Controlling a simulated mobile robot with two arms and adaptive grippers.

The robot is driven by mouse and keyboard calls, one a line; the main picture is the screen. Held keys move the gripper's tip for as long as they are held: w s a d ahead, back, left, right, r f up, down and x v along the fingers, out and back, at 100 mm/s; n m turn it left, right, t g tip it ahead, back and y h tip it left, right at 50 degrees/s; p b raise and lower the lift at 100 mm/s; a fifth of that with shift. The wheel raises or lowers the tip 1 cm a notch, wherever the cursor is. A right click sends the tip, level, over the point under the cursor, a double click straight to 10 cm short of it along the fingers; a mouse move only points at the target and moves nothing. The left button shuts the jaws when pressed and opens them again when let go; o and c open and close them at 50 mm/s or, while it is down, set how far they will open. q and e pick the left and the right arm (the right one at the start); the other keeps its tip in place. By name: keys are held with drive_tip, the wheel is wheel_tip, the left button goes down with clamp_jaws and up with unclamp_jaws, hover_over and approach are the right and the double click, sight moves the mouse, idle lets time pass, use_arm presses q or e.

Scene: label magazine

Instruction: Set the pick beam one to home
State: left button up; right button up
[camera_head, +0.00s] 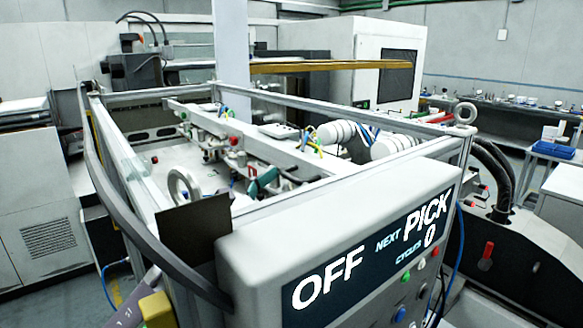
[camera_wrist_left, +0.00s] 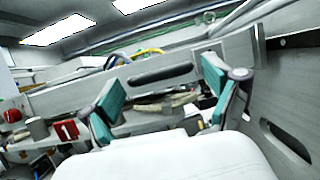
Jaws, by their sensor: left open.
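A long pale beam (camera_head: 255,145), which may be the pick beam, runs diagonally inside the machine's frame. My left gripper (camera_head: 263,181) shows by its teal finger pads near the beam's near side, partly hidden by the machine. In the left wrist view the gripper (camera_wrist_left: 162,92) is open, with two teal pads wide apart and nothing held. A pale slotted plate (camera_wrist_left: 80,95) spans the view beyond the pads; I cannot tell whether they touch it. A red tag marked 1 (camera_wrist_left: 66,131) is at lower left. My right gripper is not in view.
The control panel (camera_head: 250,262) in front reads OFF, NEXT PICK, CYCLES 0. Metal frame rails (camera_head: 330,118) surround the mechanism. A dark plate (camera_head: 194,228) stands at the near corner. Hoses (camera_head: 493,175) hang at right.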

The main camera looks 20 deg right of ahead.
use_arm(q)
drive_tip(key=shift+x, duration=0.8)
